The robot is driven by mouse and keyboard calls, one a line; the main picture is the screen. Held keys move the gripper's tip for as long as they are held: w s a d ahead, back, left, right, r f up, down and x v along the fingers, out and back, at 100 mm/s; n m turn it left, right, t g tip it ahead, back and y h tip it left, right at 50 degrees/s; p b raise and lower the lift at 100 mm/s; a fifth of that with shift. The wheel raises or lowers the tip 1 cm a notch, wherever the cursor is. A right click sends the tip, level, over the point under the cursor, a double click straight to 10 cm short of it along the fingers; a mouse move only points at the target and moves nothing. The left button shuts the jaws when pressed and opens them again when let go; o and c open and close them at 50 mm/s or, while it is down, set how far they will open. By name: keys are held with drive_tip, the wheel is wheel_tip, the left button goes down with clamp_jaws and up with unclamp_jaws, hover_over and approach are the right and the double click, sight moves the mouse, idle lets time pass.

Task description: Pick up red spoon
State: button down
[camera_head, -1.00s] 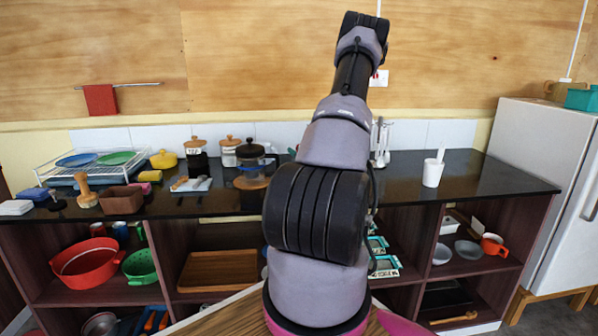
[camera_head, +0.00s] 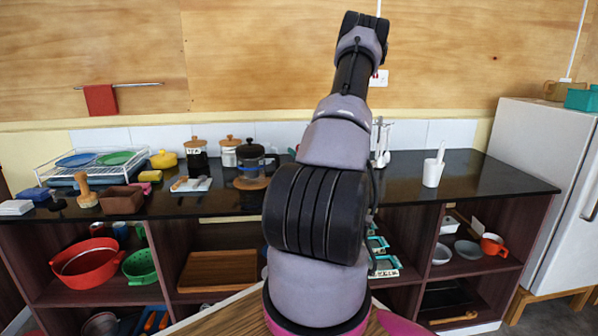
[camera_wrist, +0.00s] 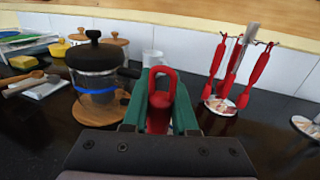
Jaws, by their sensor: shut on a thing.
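My gripper (camera_wrist: 165,95) shows in the wrist view, with a green finger on each side of a red handle. It is shut on this handle, which I take to be the red spoon (camera_wrist: 158,115). The handle has a loop at its top end. Its lower part is hidden behind the gripper body, so I cannot see the bowl. In the head view my arm hides the gripper and the spoon.
A utensil stand (camera_wrist: 246,42) with several hanging red-handled utensils stands to the right of my gripper. A French press (camera_wrist: 95,80) on a wooden coaster stands to the left. Jars stand behind it. A white cup (camera_head: 432,173) stands farther right on the black counter (camera_head: 490,172).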

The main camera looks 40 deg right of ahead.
drive_tip(key=shift+r, duration=0.1)
wheel_tip(320, 180, up, 18)
idle(0.8)
